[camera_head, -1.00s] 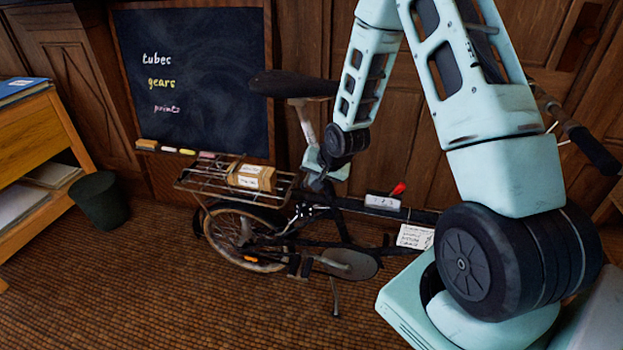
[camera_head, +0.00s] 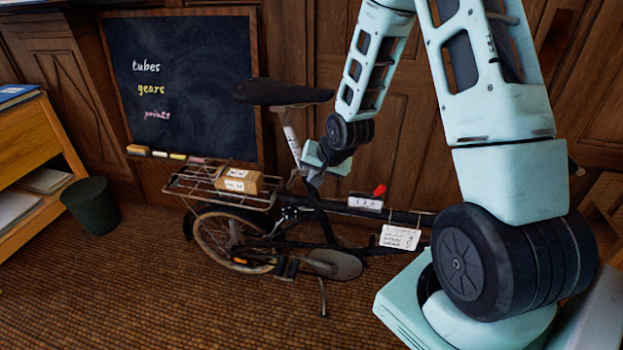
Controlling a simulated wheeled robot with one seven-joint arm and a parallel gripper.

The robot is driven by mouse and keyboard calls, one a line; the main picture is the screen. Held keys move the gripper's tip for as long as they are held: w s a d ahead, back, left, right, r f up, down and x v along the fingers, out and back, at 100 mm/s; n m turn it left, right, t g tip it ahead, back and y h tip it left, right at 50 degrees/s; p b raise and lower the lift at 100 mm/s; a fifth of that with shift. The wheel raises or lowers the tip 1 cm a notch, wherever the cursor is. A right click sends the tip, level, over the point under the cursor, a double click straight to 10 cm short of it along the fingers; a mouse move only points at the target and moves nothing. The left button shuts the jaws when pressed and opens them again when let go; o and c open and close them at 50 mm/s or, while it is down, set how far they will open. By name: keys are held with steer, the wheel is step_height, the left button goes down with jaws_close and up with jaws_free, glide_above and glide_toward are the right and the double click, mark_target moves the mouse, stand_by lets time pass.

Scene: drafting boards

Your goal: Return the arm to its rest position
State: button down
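My arm comes down from the top of the head camera view, folded with its elbow out of frame. Its end, my gripper (camera_head: 318,167), hangs low near the bicycle's seat post, in front of the wooden panelling. The fingers are too small and partly hidden, so I cannot tell whether they are open or shut. I see no object clearly held.
A bicycle (camera_head: 330,262) stands close by, with a wrapped parcel (camera_head: 240,181) on its rear rack (camera_head: 193,188). A chalkboard (camera_head: 190,90) is behind it. A dark bin (camera_head: 92,206) and a wooden shelf unit (camera_head: 38,134) are at left.

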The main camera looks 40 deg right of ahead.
steer(key=v, duration=0.4)
steer(key=shift+s+a+r, duration=0.1)
steer(key=shift+s+a, duration=0.05)
steer(key=shift+a, duration=0.2)
